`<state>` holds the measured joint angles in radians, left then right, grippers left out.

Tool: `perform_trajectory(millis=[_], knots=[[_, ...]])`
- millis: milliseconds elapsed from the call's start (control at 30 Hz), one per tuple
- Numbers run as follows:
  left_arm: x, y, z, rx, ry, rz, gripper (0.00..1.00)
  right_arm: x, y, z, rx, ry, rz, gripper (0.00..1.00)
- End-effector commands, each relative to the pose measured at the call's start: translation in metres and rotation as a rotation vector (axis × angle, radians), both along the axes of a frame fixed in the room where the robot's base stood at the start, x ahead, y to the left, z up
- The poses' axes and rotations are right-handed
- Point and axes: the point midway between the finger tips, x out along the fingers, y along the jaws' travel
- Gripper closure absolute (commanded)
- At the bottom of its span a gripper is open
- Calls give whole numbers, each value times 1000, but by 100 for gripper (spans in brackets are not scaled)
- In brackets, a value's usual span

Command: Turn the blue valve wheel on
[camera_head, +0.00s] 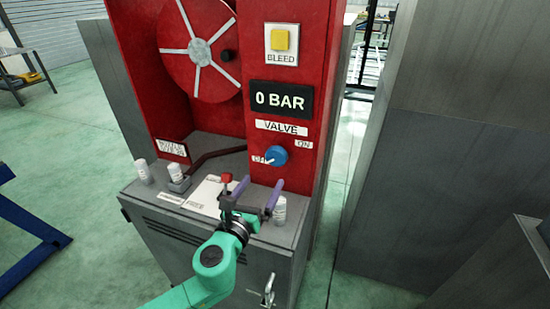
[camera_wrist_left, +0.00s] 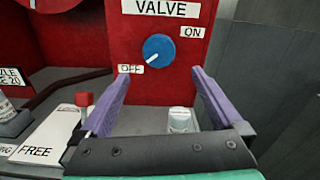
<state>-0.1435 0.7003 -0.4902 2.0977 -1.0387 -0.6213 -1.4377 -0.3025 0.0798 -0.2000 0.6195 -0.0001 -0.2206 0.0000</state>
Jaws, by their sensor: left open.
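The blue valve wheel (camera_head: 276,156) sits on the red panel under the VALVE label (camera_head: 282,127), and its white pointer mark is toward OFF. It also shows in the left wrist view (camera_wrist_left: 158,49), between and beyond the fingertips, with the OFF label (camera_wrist_left: 131,69) at lower left and the ON label (camera_wrist_left: 192,32) at upper right. My left gripper (camera_head: 260,188) is open, with purple fingers, in front of and below the wheel, apart from it. In the left wrist view its fingers (camera_wrist_left: 160,73) spread to either side of the wheel. My right gripper is out of view.
The display (camera_head: 281,101) reads 0 BAR, with a yellow BLEED button (camera_head: 280,39) above. White canisters (camera_head: 280,211) stand on the grey cabinet top near my fingers. A small red cap (camera_head: 226,178) is left of the gripper. A grey wall block (camera_head: 440,150) stands to the right.

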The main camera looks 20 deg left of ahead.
Motion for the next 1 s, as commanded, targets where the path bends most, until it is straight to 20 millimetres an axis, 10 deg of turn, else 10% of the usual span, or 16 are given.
perform_trajectory(millis=[400, 733, 933, 1000], knots=[[101, -6, 1, -6, 1, 4, 0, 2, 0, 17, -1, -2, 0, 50], [110, -6, 0, -6, 3, 3, 0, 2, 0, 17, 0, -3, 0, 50], [110, -6, 0, -6, 3, 4, 73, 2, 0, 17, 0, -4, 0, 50], [110, -6, 0, -6, 3, 4, 77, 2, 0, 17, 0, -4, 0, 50]])
